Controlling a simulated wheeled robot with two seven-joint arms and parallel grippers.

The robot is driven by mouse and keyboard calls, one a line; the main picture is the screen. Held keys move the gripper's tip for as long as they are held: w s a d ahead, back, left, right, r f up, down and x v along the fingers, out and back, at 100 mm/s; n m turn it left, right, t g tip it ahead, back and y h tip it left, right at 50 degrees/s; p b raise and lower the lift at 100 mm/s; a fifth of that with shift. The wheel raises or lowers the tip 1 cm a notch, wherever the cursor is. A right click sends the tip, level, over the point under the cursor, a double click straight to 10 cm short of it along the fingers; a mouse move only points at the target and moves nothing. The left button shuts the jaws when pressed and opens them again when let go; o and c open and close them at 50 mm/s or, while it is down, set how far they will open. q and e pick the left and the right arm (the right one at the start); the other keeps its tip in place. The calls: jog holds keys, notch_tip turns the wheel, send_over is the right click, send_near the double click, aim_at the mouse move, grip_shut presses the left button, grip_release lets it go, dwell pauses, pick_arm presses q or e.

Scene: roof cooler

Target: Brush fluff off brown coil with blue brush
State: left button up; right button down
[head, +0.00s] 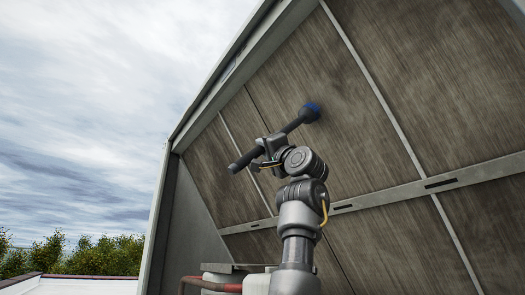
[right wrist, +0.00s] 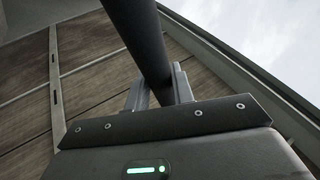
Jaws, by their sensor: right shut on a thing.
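In the right wrist view the handle (right wrist: 142,38) runs up between the two fingers of the gripper (right wrist: 160,92). The coil (right wrist: 100,70) shows behind it. I cannot make out any fluff on the coil. My left gripper is in neither view.
A grey metal frame (head: 213,91) edges the coil on the left. A slotted grey crossbar (head: 435,184) runs across the coil. Low at the left are red pipes (head: 215,284) and a white roof surface (head: 85,287). Open sky lies to the left.

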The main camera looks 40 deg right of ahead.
jog(key=shift+s, duration=0.1)
jog(key=s+b, duration=0.4)
jog(key=s, duration=0.3)
jog(key=shift+s, duration=0.25)
jog(key=shift+a, duration=0.15)
dwell(0.5)
jog(key=a+f+b, duration=0.2)
jog(key=a, duration=0.1)
jog(key=shift+w+a+f+b, duration=0.1)
jog(key=shift+a+f+b, duration=0.2)
jog(key=shift+b, duration=0.1)
